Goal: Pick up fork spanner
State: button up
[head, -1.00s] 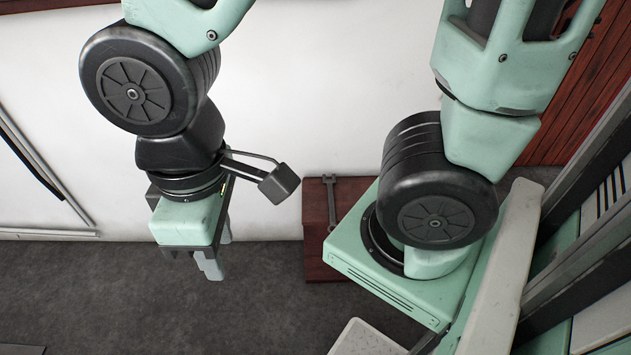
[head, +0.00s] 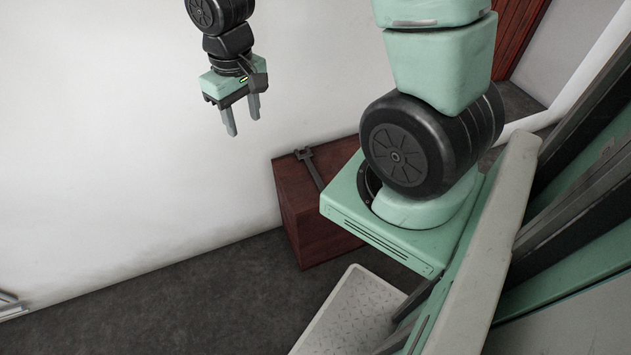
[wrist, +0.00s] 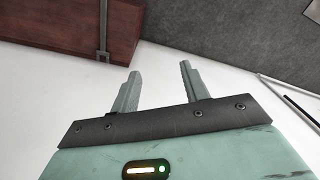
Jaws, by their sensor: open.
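The fork spanner (head: 313,170) is a dark grey tool lying on top of a reddish-brown wooden box (head: 301,222) against the white wall. Its forked head is near the wall, and its other end goes out of sight behind my arm's base. It also shows in the wrist view at the top left (wrist: 103,30), lying across the box. My gripper (head: 242,120) is open and empty, up in the air to the left of the box and apart from the spanner. In the wrist view its two fingers (wrist: 158,92) are spread with nothing between them.
My arm's base and column cover the right of the head view and hide part of the box. The dark grey floor (head: 170,295) is clear in front of the white wall. A dark red panelled surface (head: 519,38) stands at the upper right.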

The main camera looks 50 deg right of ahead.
jog(key=d+f+m+b, duration=0.3)
jog(key=d+f, duration=0.7)
jog(key=d, duration=0.1)
jog(key=m+b, duration=0.2)
jog(key=m, duration=0.1)
send_over(314, 172)
notch_tip(314, 172, down, 7)
jog(key=f, duration=0.3)
jog(key=f+b, duration=0.1)
jog(key=f, duration=0.2)
jog(key=f+b, duration=0.1)
jog(key=f, duration=0.3)
jog(key=shift+s+d+f, duration=0.1)
jog(key=shift+s+d, duration=0.05)
jog(key=shift+s, duration=0.15)
jog(key=shift+w+a+f+b, duration=0.15)
jog(key=shift+f+b, duration=0.3)
jog(key=shift+f, duration=1.15)
jog(key=shift+w+a+f+b, duration=0.1)
jog(key=shift+f+b, duration=0.35)
jog(key=shift+f, duration=1.15)
grip_shut()
